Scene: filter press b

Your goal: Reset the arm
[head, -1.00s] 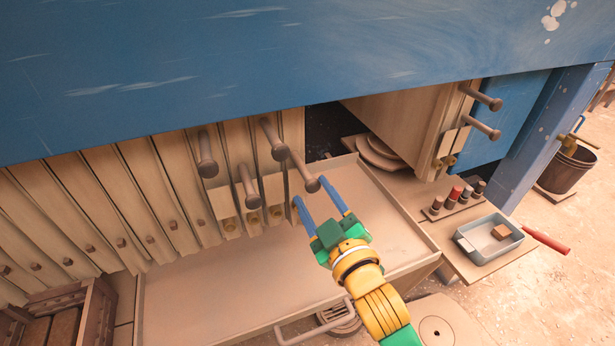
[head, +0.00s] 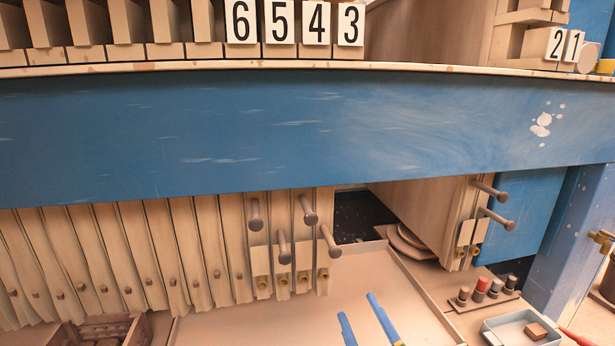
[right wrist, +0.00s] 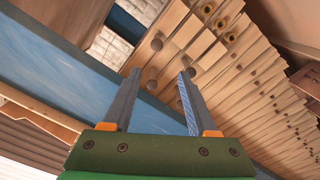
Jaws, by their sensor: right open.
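My right gripper (head: 366,322) shows at the bottom of the head view, only its two blue fingers in the picture. The fingers are apart with nothing between them, over the beige drip tray (head: 418,300). In the right wrist view my right gripper (right wrist: 156,101) is open and empty, pointing toward the press plates and their round-headed handles. The handles (head: 308,212) hang from the plates, left of and above the fingers in the head view. My left gripper is in neither view.
A blue beam (head: 260,135) crosses above the plates (head: 150,250). Number cards (head: 278,22) stand above it. A dark gap (head: 360,215) separates the plate stack from the right-hand block (head: 425,205).

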